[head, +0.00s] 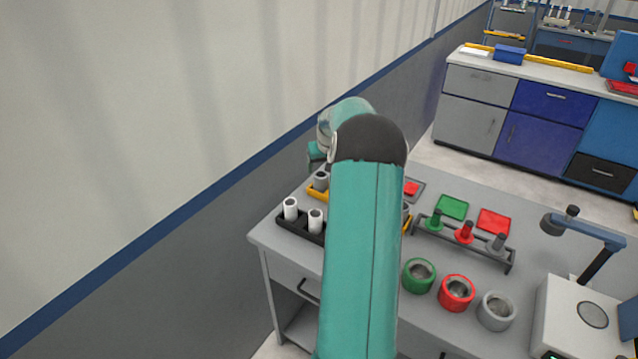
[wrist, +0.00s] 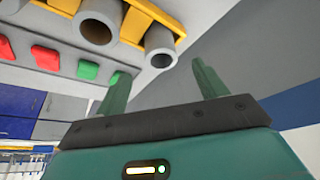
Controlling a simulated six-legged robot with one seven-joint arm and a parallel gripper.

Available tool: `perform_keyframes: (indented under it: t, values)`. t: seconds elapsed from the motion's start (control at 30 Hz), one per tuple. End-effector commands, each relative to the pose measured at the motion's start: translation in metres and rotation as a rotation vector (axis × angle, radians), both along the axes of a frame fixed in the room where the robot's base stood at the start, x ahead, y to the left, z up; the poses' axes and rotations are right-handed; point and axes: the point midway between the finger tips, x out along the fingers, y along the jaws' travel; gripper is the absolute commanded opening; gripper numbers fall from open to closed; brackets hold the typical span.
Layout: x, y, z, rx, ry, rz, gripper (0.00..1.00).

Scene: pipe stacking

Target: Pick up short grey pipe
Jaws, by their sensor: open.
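In the wrist view my gripper (wrist: 160,86) is open, its two green fingers apart with nothing between them. In the head view one grey pipe (head: 321,181) stands upright in the yellow holder (head: 316,193) at the table's far left. My arm hides the rest of the holder and most of my gripper. I cannot tell the pipes' full lengths.
A black rack (head: 287,226) with white pipes stands in front of the yellow holder. A dark rack (head: 480,252) with green, red and grey pieces is right of my arm. Green, red and grey rings (head: 457,292) stand nearer. The wall (head: 200,150) runs close on the left.

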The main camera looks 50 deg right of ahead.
Motion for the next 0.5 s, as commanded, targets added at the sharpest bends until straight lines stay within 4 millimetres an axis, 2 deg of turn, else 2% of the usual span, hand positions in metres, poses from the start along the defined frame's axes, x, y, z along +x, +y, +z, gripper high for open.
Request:
perform_keyframes:
  t: [0.03, 0.1, 0.37, 0.5]
  values:
    - [0.003, -0.002, -0.011, 0.004, 0.002, 0.000, 0.71]
    - [0.007, -0.004, -0.021, 0.003, 0.001, 0.001, 0.71]
    - [0.016, -0.009, -0.040, 0.002, 0.001, 0.004, 0.71]
    - [0.023, -0.014, -0.062, 0.004, 0.001, 0.004, 0.71]
